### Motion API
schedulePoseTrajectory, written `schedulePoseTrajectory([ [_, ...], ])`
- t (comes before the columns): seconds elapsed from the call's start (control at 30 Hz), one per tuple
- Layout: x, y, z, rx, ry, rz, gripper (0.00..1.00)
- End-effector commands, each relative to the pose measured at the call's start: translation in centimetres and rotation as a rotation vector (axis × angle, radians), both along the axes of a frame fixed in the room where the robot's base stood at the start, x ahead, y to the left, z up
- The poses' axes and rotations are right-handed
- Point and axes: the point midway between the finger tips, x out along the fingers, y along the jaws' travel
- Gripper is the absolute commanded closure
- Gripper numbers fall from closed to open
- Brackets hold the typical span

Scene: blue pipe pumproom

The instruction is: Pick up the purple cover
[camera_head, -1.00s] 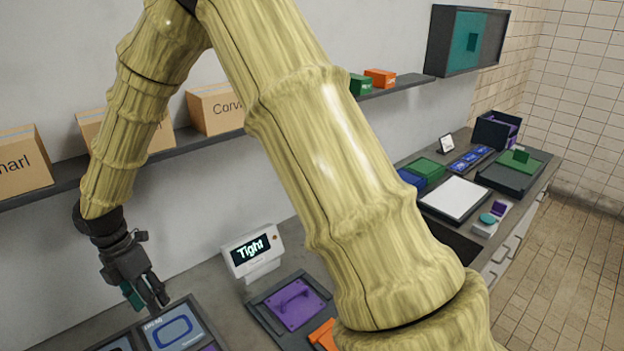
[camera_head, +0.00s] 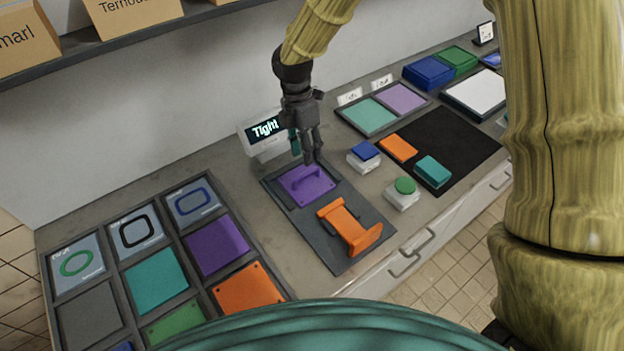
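A purple plate with a raised handle (camera_head: 308,186) lies at the back end of a dark tray (camera_head: 285,207) on the counter. A flat purple panel without a handle (camera_head: 217,246) lies in a compartment of the divided tray at left; which one is the cover is not marked. My gripper (camera_head: 303,156) points down just above and behind the handled plate, near its back edge. Its fingers look apart with nothing between them. I cannot tell whether a fingertip touches the plate. An orange clamp-like piece (camera_head: 346,226) sits in the same dark tray, in front of the purple plate.
A display reading "Tight" (camera_head: 264,129) stands close behind my gripper. The divided tray (camera_head: 180,270) holds several coloured panels. To the right are a blue button (camera_head: 365,150), a green button (camera_head: 404,186) and a black mat (camera_head: 455,150) with orange and teal blocks.

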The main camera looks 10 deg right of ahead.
Motion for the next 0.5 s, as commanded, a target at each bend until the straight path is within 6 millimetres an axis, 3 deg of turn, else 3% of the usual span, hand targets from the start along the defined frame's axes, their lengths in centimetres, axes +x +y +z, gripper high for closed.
schedulePoseTrajectory([
  [0.2,-0.5,-0.3,-2.3,0.0,0.002,-0.002,0.63],
  [0.5,-0.7,-0.2,-3.8,0.0,0.002,-0.001,0.63],
])
